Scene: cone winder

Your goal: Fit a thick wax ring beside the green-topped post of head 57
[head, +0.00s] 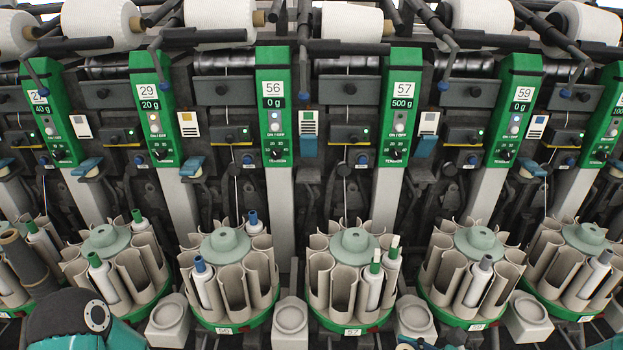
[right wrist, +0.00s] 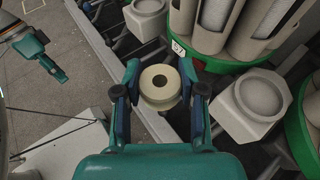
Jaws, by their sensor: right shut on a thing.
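A cream wax ring (right wrist: 160,84) with a dark central hole sits between the fingertips of my right gripper (right wrist: 160,82), which is shut on it. In the right wrist view it is held beside the carousel labelled 57 (right wrist: 214,66), apart from it. Head 57's green panel (head: 399,110) stands upright in the head view, above its carousel (head: 318,288). A green-topped tube (head: 374,279) stands in that carousel; I cannot make out a separate green-topped post with certainty. Part of my left gripper (right wrist: 48,64) shows at the upper left of the right wrist view; its jaw opening is unclear.
Pale square cups (head: 290,317) (right wrist: 250,105) stand between the carousels. Neighbouring heads 56 (head: 275,105) and 59 (head: 517,110) flank head 57 closely. White yarn cones (head: 352,22) lie along the top. Grey floor (right wrist: 50,115) is open at the left of the right wrist view.

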